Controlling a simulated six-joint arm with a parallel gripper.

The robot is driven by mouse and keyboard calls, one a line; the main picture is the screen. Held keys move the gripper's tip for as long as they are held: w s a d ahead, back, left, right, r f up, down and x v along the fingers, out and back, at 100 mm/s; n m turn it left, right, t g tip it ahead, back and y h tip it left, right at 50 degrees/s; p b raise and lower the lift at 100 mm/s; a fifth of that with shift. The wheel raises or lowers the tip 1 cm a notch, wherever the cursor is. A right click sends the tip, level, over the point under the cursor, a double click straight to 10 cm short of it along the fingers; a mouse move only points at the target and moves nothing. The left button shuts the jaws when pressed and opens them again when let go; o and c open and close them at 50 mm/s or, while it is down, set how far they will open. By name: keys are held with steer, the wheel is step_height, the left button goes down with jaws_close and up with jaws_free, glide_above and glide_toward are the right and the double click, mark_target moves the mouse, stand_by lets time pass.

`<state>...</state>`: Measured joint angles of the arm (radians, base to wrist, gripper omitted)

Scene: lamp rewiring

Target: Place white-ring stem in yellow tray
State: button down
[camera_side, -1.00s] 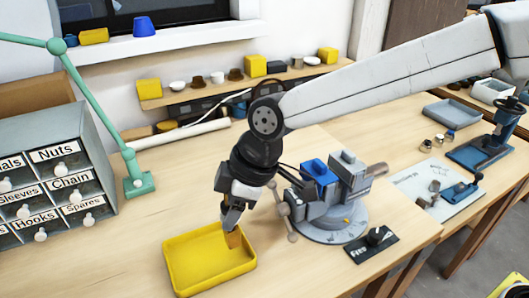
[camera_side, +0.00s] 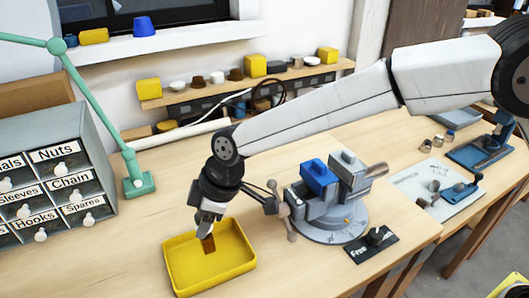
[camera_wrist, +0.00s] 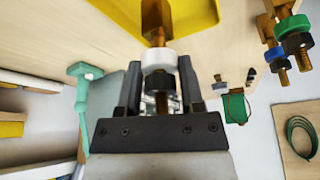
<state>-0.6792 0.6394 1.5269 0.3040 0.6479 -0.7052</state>
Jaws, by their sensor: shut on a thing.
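The white-ring stem (camera_wrist: 158,60) is brass-coloured, with a white ring and a black collar, between the fingers of my gripper (camera_wrist: 160,78) in the wrist view. In the side view, my gripper (camera_side: 207,225) points down and is shut on the stem, whose brown lower part (camera_side: 209,245) shows below the fingers. The yellow tray (camera_side: 180,284) lies under it on the bench. The stem is over the tray's interior near its back half; I cannot tell whether it touches the floor. The tray also shows in the wrist view (camera_wrist: 205,14).
A grey vise with a blue block (camera_side: 320,172) stands right of the tray. A labelled drawer cabinet (camera_side: 50,165) and a green lamp base (camera_side: 138,186) are left. Stems with green and blue rings (camera_wrist: 293,28) show at the wrist view's right. Bench left of the tray is clear.

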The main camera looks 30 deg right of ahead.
steer(key=shift+w+a+f, duration=0.2)
steer(key=shift+w+f, duration=0.05)
steer(key=shift+f, duration=1.55)
steer(key=shift+f, duration=0.15)
steer(key=shift+c, duration=1.1)
jaws_free()
steer(key=v, duration=1.2)
